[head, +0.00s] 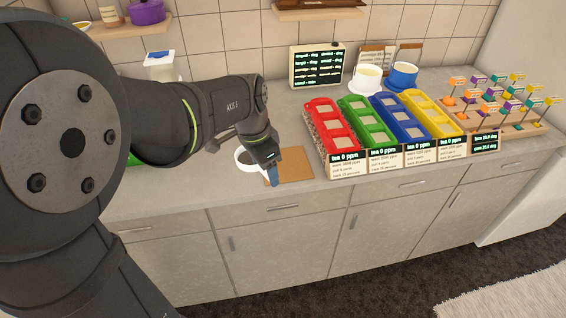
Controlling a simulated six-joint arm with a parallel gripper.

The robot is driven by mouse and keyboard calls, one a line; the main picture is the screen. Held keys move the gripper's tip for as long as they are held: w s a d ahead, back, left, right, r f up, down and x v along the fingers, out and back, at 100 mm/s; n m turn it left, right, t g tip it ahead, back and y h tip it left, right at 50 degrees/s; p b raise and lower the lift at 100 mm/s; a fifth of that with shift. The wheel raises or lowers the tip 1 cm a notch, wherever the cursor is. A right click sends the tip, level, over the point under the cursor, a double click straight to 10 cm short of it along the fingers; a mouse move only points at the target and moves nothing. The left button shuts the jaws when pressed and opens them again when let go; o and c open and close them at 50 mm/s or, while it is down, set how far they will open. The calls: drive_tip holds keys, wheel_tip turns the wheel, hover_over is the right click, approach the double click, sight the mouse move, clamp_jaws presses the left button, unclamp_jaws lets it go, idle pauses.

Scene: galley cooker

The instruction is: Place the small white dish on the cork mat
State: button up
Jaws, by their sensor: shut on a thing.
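The small white dish (245,165) is at my gripper's left side, round, with a dark inside; its right part is hidden behind the gripper. My gripper (272,178) points down and is shut on the dish at its right rim. The cork mat (295,168) is a flat tan rectangle on the grey counter, just right of the gripper. The dish shows at the mat's left edge, and part of the mat is covered by the gripper. I cannot tell whether the dish touches the counter or is held above it.
Red (326,127), green (368,122), blue (400,117) and yellow (433,112) racks stand right of the mat. White (367,78) and blue (400,75) cups stand behind them. A wooden board of small flags (500,118) is far right. The counter's front edge (240,200) is close.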

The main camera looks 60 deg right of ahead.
drive_tip(key=s+d+r+m, duration=0.2)
drive_tip(key=s+d+m, duration=0.3)
drive_tip(key=s, duration=0.7)
hover_over(292, 181)
drive_tip(key=shift+n+g, duration=0.3)
drive_tip(key=f, duration=0.6)
drive_tip(key=shift+w+a+f, duration=0.2)
drive_tip(key=shift+a, duration=0.05)
drive_tip(key=shift+f, duration=2)
drive_tip(key=o, duration=0.7)
drive_tip(key=shift+f, duration=0.2)
drive_tip(key=o, duration=0.4)
drive_tip(key=shift+o, duration=0.2)
drive_tip(key=shift+r, duration=0.15)
